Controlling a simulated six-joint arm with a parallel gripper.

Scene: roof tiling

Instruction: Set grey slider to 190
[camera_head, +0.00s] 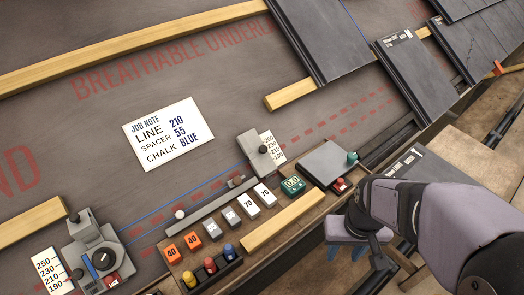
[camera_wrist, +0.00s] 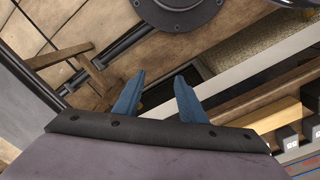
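A second grey device (camera_head: 92,248), with a dial and a red lock label, stands at the lower left by another scale card (camera_head: 53,273) with the same numbers. I cannot tell the exact reading of either. My gripper (camera_head: 359,251) hangs at the lower right, away from both. In the wrist view its blue fingers (camera_wrist: 158,95) are apart with nothing between them.
A job note (camera_head: 161,134) reads line 210, spacer 55, chalk blue. Orange and white numbered blocks (camera_head: 248,206), a green display (camera_head: 292,185), a grey plate (camera_head: 328,163) and a wooden batten (camera_head: 283,221) lie between my gripper and the rail. Dark tiles (camera_head: 416,78) lie at upper right.

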